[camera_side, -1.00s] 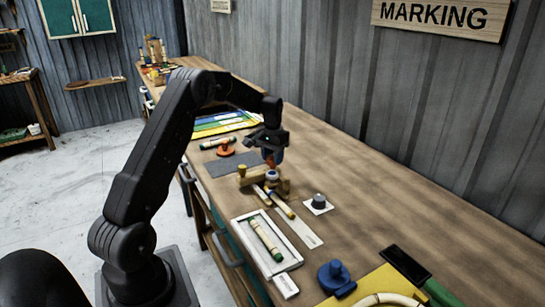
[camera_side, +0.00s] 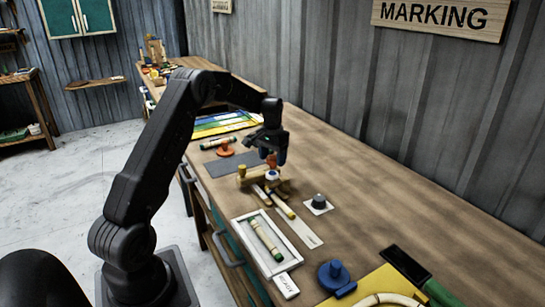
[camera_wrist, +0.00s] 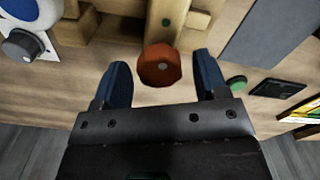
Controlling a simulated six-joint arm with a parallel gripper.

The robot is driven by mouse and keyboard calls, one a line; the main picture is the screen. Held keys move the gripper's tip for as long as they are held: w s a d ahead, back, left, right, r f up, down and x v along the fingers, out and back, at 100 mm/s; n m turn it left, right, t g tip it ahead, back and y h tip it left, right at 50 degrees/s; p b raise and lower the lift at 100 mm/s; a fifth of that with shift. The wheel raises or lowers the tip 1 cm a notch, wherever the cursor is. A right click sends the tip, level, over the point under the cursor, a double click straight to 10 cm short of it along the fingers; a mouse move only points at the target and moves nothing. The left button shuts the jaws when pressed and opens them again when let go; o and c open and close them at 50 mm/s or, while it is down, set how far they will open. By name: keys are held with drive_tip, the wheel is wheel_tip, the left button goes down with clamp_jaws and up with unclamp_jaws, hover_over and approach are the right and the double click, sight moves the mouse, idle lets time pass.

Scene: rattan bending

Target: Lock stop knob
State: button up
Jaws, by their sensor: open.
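The orange-red knob (camera_wrist: 160,65), which looks like the stop knob, is on the wooden fixture (camera_wrist: 115,25). In the wrist view it lies between the blue fingers of my gripper (camera_wrist: 163,80), with a gap on each side. My gripper is open and holds nothing. In the side view my gripper (camera_side: 272,153) is just above the wooden fixture (camera_side: 250,180), and the orange-red knob (camera_side: 271,160) shows partly by the fingertips. Whether the knob is locked cannot be told.
A grey knob on a white plate (camera_side: 319,203) stands right of the fixture. A white tray (camera_side: 238,224) with a green-and-tan rod is in front. An orange handled piece (camera_side: 225,149) and a grey mat (camera_side: 232,166) are behind.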

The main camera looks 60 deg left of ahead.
sight(273, 157)
drive_tip(key=shift+r, duration=0.1)
wheel_tip(273, 157, up, 14)
idle(0.5)
